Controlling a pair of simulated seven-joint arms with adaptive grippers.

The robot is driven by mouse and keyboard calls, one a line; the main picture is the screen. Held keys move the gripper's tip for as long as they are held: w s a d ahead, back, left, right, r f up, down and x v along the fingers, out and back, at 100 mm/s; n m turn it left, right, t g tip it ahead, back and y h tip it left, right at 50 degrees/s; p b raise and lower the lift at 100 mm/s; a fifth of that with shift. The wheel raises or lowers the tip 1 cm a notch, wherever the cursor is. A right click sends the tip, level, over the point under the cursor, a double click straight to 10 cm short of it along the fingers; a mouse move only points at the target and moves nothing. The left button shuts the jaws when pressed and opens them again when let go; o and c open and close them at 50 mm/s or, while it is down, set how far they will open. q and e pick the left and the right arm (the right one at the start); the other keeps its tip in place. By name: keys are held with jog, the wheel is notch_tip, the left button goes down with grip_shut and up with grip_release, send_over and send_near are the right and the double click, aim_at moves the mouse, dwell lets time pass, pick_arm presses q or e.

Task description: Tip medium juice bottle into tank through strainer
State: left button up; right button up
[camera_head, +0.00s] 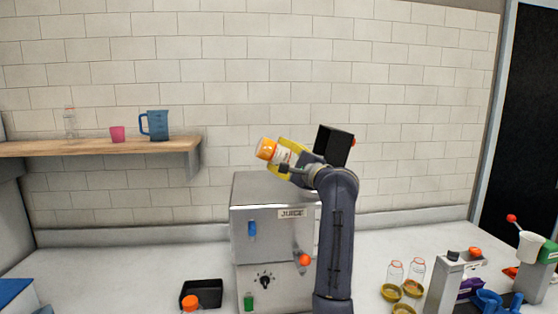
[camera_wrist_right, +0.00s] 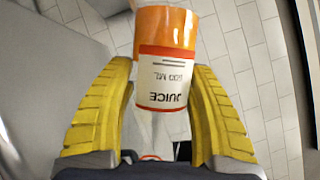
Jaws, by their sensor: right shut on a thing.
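My right gripper (camera_head: 289,158) is shut around the juice bottle (camera_head: 266,149), above the silver juice machine (camera_head: 262,198). The bottle is tilted, with its orange end up and to the left and clear of the machine. In the right wrist view, the bottle (camera_wrist_right: 166,75) sits between the yellow fingers of the right gripper (camera_wrist_right: 166,125). Its white label reads "JUICE 500 ML" upside down, and an orange rim shows at the near end. The tank opening and the strainer cannot be made out. My left gripper is not in view.
A black tray (camera_head: 201,292) lies left of the machine, with an orange-topped item (camera_head: 190,302) in front. Clear bottles (camera_head: 415,272) and gold dishes (camera_head: 390,292) stand at right.

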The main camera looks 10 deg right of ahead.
jog(key=shift+d+r+m+t, duration=0.25)
jog(key=shift+r+m, duration=0.25)
jog(key=shift+m, duration=0.1)
jog(key=shift+d+r+m+t, duration=0.2)
jog(key=shift+r+m+t, duration=0.05)
jog(key=shift+r+m, duration=0.3)
jog(key=shift+r, duration=0.1)
dwell(0.9)
